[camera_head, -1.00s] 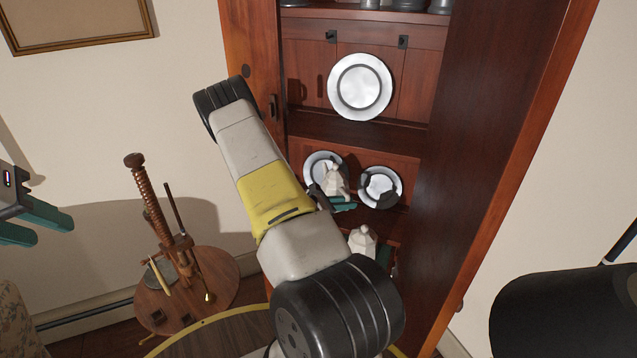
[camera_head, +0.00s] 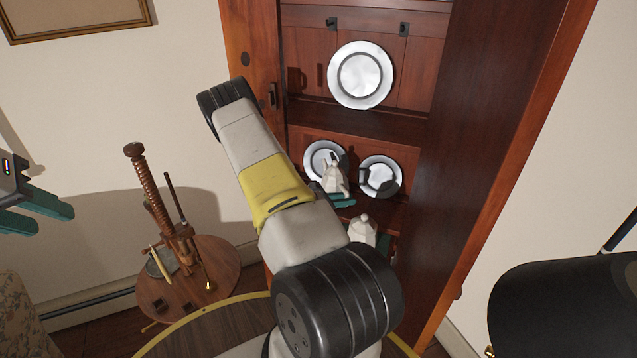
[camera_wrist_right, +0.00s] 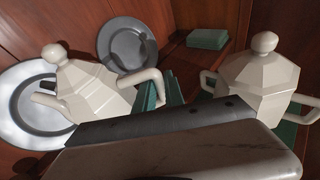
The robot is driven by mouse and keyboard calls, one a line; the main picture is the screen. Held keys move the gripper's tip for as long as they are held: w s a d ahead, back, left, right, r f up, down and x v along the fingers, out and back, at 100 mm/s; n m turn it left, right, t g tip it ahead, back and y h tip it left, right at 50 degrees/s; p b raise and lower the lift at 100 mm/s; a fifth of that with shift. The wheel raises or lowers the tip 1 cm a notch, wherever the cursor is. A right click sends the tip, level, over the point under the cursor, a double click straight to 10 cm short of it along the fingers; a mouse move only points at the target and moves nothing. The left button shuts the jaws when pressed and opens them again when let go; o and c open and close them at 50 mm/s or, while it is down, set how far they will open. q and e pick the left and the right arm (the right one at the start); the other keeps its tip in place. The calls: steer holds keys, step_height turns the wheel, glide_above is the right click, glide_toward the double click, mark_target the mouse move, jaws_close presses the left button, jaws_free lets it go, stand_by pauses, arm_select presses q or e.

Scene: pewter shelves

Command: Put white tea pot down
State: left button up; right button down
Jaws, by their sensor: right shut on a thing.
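The white tea pot (camera_head: 334,179) is inside the wooden cabinet, in front of the lower plates. In the right wrist view the tea pot (camera_wrist_right: 92,92) is faceted, with a round knob, and looks tilted. My right gripper (camera_wrist_right: 162,92) has green fingers and is shut on its handle. Whether the pot's base touches the shelf is hidden. My left gripper (camera_head: 54,221) is open and empty at the far left, away from the cabinet.
A white lidded pot with two handles (camera_wrist_right: 262,82) stands to the right; it shows below the tea pot in the head view (camera_head: 362,229). Two plates (camera_head: 318,157) (camera_head: 381,170) lean behind. A green block (camera_wrist_right: 208,38) sits farther back. A round side table (camera_head: 215,265) stands left.

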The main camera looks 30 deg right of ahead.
steer(key=shift+f, duration=0.45)
steer(key=c, duration=1.4)
jaws_free()
steer(key=shift+o, duration=0.3)
steer(key=shift+a, duration=0.1)
